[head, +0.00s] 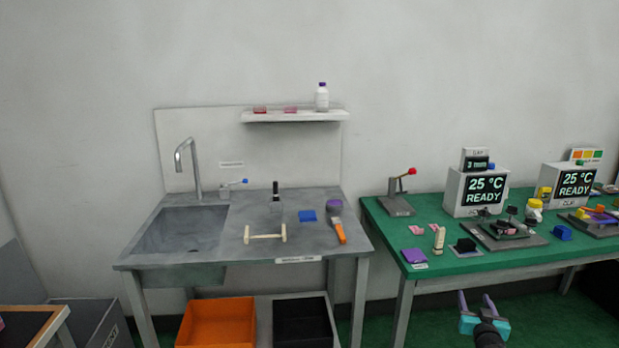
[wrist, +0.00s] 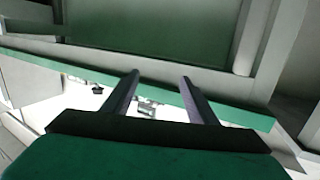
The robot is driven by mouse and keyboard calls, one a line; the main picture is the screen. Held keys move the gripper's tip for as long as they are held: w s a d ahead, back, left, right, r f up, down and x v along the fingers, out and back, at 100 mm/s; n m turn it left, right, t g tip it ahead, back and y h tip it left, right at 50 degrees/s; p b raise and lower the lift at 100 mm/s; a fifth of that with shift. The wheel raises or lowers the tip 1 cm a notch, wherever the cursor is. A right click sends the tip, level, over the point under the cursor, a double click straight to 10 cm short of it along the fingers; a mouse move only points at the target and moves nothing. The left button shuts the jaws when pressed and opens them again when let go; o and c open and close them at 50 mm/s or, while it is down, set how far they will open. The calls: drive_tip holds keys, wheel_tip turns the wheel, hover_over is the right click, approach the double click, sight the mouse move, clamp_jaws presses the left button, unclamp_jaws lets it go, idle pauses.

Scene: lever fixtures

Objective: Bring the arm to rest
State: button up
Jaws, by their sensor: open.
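My gripper (head: 476,303) shows at the lower right of the head view, teal with two purple-grey fingers. It is held in front of the green-topped table, below the height of its top. The fingers stand apart with nothing between them. In the wrist view the gripper (wrist: 160,90) is also open and empty, with a tilted green edge and pale surfaces beyond the fingers. It touches nothing that I can see. Most of the arm is outside the head view.
The green table (head: 440,268) carries a lever fixture (head: 400,195) with a red knob, two display boxes and several small items. A grey sink bench (head: 290,220) stands left. Orange (head: 215,325) and black (head: 302,325) bins sit beneath it. Green floor lies around my gripper.

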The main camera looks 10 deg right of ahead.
drive_tip(key=s+a+f+g+y+p, duration=0.1)
drive_tip(key=s+a+f+g, duration=0.2)
drive_tip(key=a+f, duration=0.55)
drive_tip(key=s+a+f+g+y+p, duration=0.15)
drive_tip(key=a+f+g, duration=0.25)
drive_tip(key=a+f, duration=0.5)
drive_tip(key=s+a+f+g+p, duration=0.1)
drive_tip(key=s+a+f+g, duration=0.2)
drive_tip(key=a+f, duration=0.55)
drive_tip(key=s+a+f+n+g+y+p, duration=0.1)
drive_tip(key=s+a+f+g, duration=0.3)
drive_tip(key=s+a, duration=0.7)
drive_tip(key=s+a+f+n+g+y+p, duration=0.1)
drive_tip(key=s+a+f+n+g+y, duration=0.3)
drive_tip(key=s+a, duration=0.7)
drive_tip(key=s+g, duration=0.2)
drive_tip(key=s, duration=0.3)
drive_tip(key=shift+a+f+n+p, duration=0.2)
drive_tip(key=shift+f+n+p, duration=0.1)
drive_tip(key=shift+p, duration=0.1)
drive_tip(key=shift+w, duration=0.1)
drive_tip(key=c, duration=0.6)
drive_tip(key=shift+o, duration=0.2)
